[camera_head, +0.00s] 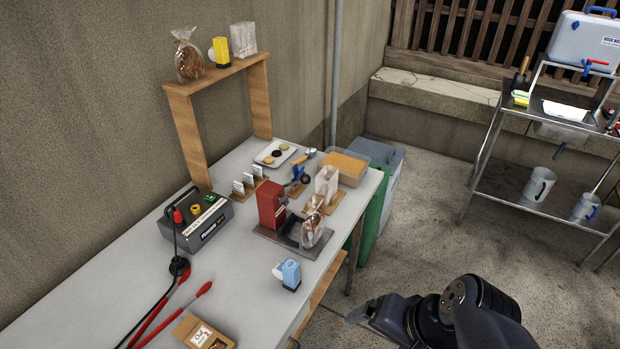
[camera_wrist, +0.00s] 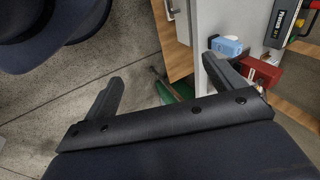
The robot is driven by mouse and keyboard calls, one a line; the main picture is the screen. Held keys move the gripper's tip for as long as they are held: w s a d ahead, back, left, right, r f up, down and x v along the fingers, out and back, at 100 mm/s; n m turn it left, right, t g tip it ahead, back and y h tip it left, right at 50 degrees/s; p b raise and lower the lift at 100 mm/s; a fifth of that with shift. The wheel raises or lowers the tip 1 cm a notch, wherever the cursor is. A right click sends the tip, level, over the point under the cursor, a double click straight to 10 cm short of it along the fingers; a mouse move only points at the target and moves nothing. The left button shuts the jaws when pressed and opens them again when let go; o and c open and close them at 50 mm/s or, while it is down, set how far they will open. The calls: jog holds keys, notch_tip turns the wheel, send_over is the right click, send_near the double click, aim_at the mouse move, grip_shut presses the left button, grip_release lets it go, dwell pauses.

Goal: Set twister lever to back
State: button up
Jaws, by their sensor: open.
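The twister looks to be the red upright box (camera_head: 271,205) on a dark tray (camera_head: 265,236) on the table. A dark lever-like part with a blue and black end (camera_head: 303,177) shows just behind it to the right; I cannot tell for sure that it is the lever or which way it is set. A bagged loaf (camera_head: 313,230) stands on the tray's right side. My gripper (camera_wrist: 165,85) is open and empty, its fingers wide apart, off the table's right front edge. A red box, likely the twister, shows beyond the right finger in the wrist view (camera_wrist: 264,72).
A light blue object (camera_head: 290,272) stands near the table's front edge (camera_head: 262,305). A grey box with coloured knobs (camera_head: 195,220) and red-handled tongs (camera_head: 172,310) are at the left. A tub (camera_head: 343,167) is at the back.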

aim_at(309, 182)
jog(key=shift+c, duration=0.4)
